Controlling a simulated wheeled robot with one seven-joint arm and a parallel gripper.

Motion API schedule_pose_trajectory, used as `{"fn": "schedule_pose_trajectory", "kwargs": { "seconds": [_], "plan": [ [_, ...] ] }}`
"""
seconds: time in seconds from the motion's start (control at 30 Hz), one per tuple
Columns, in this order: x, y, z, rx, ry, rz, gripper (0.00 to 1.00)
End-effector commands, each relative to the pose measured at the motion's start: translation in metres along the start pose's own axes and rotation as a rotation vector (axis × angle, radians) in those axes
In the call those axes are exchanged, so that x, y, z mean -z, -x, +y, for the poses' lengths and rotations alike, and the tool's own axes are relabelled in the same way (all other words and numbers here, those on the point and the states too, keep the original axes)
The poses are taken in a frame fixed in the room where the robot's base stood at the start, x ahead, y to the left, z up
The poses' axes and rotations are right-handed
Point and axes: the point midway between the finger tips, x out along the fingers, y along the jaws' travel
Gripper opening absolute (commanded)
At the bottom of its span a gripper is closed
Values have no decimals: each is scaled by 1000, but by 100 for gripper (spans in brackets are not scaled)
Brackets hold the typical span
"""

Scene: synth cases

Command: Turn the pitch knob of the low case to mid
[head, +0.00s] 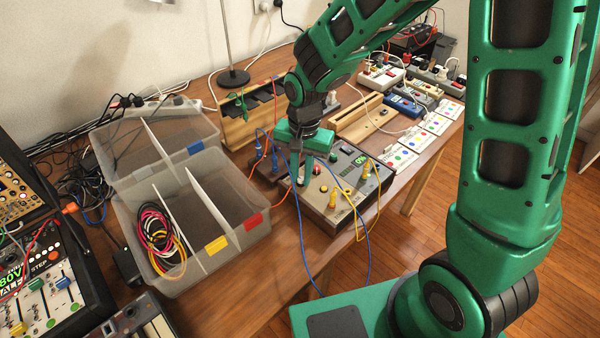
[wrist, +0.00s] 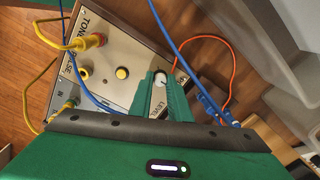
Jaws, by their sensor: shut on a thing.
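A low case (head: 338,215) with a pale top panel stands on the table under my gripper (head: 303,165). In the wrist view the panel (wrist: 122,45) carries the words TONE, PULSE and LEVEL. My gripper (wrist: 161,84) is shut on a white-topped knob (wrist: 160,78), with a green finger on each side. The word LEVEL shows beside this knob, between the fingers. The knob's dark pointer mark is too small to read surely. No pitch label is readable, so I cannot tell which knob is the pitch knob. A yellow button (wrist: 122,73) sits on the panel.
Yellow cables (head: 357,205) and blue cables (head: 300,225) loop from and around the case; an orange cable (wrist: 226,47) curves near my fingers. A clear divided bin (head: 195,235) with coiled leads stands left. Synth gear (head: 40,270) is at far left, cards (head: 425,130) at right.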

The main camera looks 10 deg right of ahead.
Motion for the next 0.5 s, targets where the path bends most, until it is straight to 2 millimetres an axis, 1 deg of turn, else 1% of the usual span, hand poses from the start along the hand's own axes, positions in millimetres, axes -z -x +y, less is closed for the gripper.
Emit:
{"fn": "schedule_pose_trajectory", "kwargs": {
  "seconds": [0.03,0.27,0.3,0.37,0.4,0.5],
  "plan": [
    [5,2,-3,10,-5,11,0],
    [5,2,-3,10,-5,11,0],
    [5,2,-3,10,-5,11,19],
    [5,2,-3,9,-4,10,33],
    [4,2,-2,8,-4,9,35],
    [3,2,-2,6,-3,7,35]
  ]
}}
